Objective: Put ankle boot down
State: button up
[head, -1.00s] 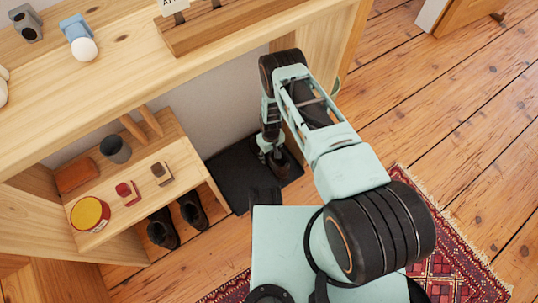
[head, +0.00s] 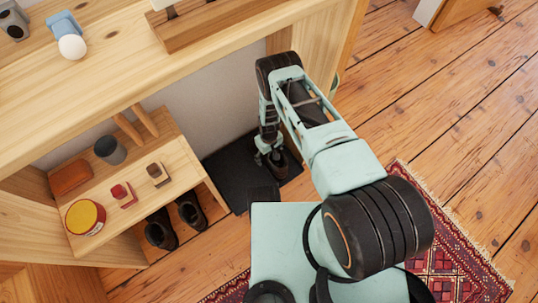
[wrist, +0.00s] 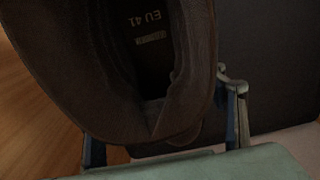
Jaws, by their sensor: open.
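The dark brown ankle boot (wrist: 130,95) fills much of the wrist view, seen from above into its opening, with "EU 41" on its insole. In the head view the boot (head: 281,168) is mostly hidden behind my gripper, over the black mat (head: 232,172). It appears to stand upright on the mat, though its sole is hidden. My gripper (wrist: 165,135) is open, with one finger on each side of the boot's near edge. In the head view my gripper (head: 268,157) is low over the mat.
Two dark shoes (head: 160,232) (head: 190,212) stand under a low wooden shelf (head: 160,150) at left. The shelf holds a grey cup, a round yellow-rimmed tin and small boxes. A wooden counter (head: 130,70) is above. A patterned rug (head: 450,265) lies at right on clear floorboards.

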notch_tip(320, 180, up, 8)
jog(key=p, duration=0.3)
jog(key=shift+f, duration=0.25)
